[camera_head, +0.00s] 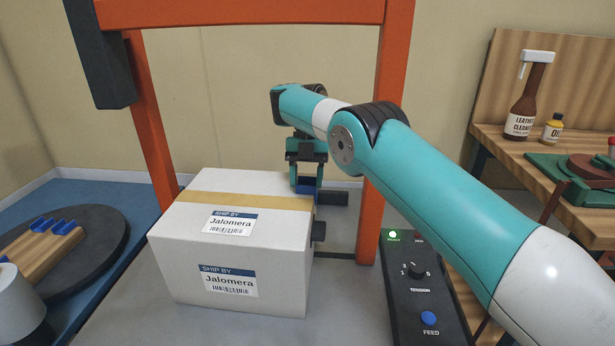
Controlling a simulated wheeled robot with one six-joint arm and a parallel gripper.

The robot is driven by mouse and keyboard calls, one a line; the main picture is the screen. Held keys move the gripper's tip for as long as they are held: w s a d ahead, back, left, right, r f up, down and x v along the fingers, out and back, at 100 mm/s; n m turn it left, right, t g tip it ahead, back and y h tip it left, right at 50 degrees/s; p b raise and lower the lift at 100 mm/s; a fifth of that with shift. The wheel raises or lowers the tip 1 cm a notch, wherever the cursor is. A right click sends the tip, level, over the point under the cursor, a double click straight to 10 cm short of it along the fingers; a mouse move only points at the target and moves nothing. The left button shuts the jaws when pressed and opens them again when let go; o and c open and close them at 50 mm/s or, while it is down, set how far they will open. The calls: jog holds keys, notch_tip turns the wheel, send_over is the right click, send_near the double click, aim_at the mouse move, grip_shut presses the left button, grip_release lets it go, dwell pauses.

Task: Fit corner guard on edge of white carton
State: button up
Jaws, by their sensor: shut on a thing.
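The white carton (180,262) stands on a grey surface under the orange arch, with a tan band across its top and "Jalomera" labels on its top and front. My gripper (306,182) points down at the carton's right top edge, near the far end of the band. It is shut on a small blue corner guard (306,187), which is at that edge. The guard is partly hidden by the fingers, and I cannot tell whether it touches the carton.
The orange arch (392,90) stands around the carton, its right post close beside my arm. A control box (420,295) is at the right front. A wooden holder (38,253) with blue guards sits on a dark disc at left. A bench (560,165) with bottles is at right.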

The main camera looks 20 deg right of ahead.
jog(key=shift+a, duration=0.15)
jog(key=o, duration=1)
jog(key=shift+w+r, duration=0.1)
jog(key=p+v, duration=0.4)
jog(key=v, duration=0.3)
jog(key=shift+r, duration=0.15)
